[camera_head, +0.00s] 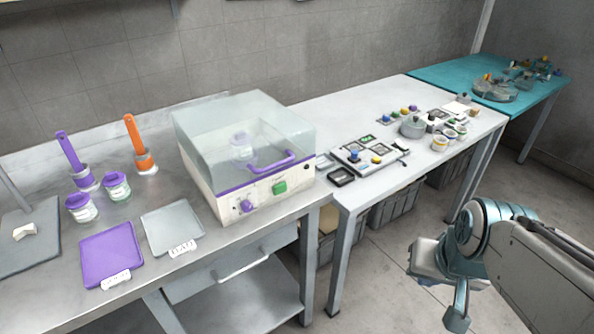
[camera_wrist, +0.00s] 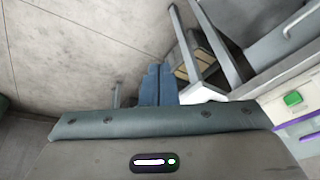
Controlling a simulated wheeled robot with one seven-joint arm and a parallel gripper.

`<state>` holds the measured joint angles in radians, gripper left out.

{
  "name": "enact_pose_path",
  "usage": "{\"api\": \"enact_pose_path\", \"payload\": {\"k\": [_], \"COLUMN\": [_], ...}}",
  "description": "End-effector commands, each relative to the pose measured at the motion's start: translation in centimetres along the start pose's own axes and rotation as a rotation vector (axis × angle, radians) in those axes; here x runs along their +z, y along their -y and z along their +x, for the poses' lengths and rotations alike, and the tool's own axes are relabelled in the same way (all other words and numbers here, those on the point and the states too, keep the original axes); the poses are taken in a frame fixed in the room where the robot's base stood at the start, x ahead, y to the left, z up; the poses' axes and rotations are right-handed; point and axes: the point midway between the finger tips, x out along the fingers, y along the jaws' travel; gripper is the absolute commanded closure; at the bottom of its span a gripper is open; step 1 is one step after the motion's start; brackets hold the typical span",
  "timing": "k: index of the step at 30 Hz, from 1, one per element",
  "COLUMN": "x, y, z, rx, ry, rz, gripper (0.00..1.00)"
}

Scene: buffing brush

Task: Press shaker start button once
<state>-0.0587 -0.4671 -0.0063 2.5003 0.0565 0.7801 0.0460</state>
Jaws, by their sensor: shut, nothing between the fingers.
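The shaker (camera_head: 225,193) is a cream box with a clear lid, shut, and a purple handle on the metal bench. Its green button (camera_head: 280,187) is on the front panel, right of a purple knob (camera_head: 246,206). In the wrist view the green button (camera_wrist: 293,98) shows at the right edge, with part of the shaker's front. My gripper (camera_head: 457,320) hangs over the floor at the lower right, well right of the shaker and apart from it. In the wrist view its blue fingers (camera_wrist: 158,85) are together and empty. Inside the shaker a jar (camera_head: 241,146) shows through the lid.
Purple-lidded jars (camera_head: 117,186), handled tools in holders, a purple tray (camera_head: 112,254) and a grey tray (camera_head: 172,228) stand left of the shaker. A white table (camera_head: 330,112) with small parts adjoins on the right. The floor around my gripper is clear.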

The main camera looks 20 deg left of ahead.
Motion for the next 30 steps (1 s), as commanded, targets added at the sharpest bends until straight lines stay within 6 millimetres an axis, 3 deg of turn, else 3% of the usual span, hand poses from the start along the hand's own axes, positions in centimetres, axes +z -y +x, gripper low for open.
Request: {"api": "enact_pose_path", "payload": {"k": [3,9,15,21,30], "x": [-2.5,-7.1,-9.7,-10.1,-8.8], "y": [4.1,12.3,18.5,22.2,23.4], "z": [2.6,5.8,8.0,9.8,10.8], "rx": [-0.107,-0.313,-0.458,-0.531,-0.538], "ry": [-0.107,-0.321,-0.504,-0.68,-0.866], "rz": [0.031,0.18,0.386,0.598,0.776], "gripper": [1.0,1.0,1.0,1.0,1.0]}}
